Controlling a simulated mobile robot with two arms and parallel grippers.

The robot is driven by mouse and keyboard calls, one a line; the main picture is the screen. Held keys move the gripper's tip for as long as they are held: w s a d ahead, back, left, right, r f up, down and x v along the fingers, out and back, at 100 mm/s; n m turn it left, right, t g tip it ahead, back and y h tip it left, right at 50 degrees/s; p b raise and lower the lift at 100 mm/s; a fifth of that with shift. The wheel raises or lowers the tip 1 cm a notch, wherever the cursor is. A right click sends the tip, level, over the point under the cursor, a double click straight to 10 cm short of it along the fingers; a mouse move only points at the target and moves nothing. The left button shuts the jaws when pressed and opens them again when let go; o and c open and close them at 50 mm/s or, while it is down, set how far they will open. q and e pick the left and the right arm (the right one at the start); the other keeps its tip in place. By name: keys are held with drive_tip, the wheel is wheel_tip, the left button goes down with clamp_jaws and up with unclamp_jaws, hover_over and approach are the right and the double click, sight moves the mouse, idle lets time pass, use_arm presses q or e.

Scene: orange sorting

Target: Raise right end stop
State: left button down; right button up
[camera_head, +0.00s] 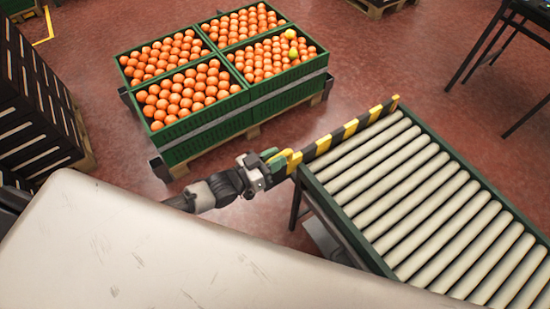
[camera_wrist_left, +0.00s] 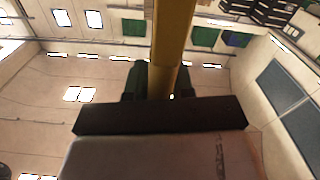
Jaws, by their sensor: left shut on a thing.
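The end stop (camera_head: 349,129) is a yellow and black striped bar across the far end of the roller conveyor (camera_head: 425,190). My left gripper (camera_head: 283,160) is at the bar's left end, shut on it beside the conveyor's far left corner. In the left wrist view, a yellow length of the end stop (camera_wrist_left: 173,38) runs up between the two dark fingers of the left gripper (camera_wrist_left: 160,82). The fingers hide part of the gripped end. My right gripper is not in view.
Green crates of oranges (camera_head: 200,128) stand on a pallet beyond my left arm, with two yellow fruits in the right one. Dark stacked crates (camera_head: 35,105) stand at the left. A pale surface (camera_head: 150,250) fills the lower left. Red floor lies open behind the conveyor.

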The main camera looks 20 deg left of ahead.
use_arm(q)
wheel_tip(320, 180, up, 3)
drive_tip(key=shift+d+f+p, duration=0.15)
drive_tip(key=shift+f+p, duration=0.05)
drive_tip(key=shift+p, duration=0.3)
drive_tip(key=shift+f, duration=0.1)
drive_tip(key=c, duration=1.1)
unclamp_jaws()
drive_tip(key=shift+s, duration=0.1)
drive_tip(key=shift+o, duration=0.2)
drive_tip(key=v, duration=1.1)
drive_tip(key=shift+b, duration=0.4)
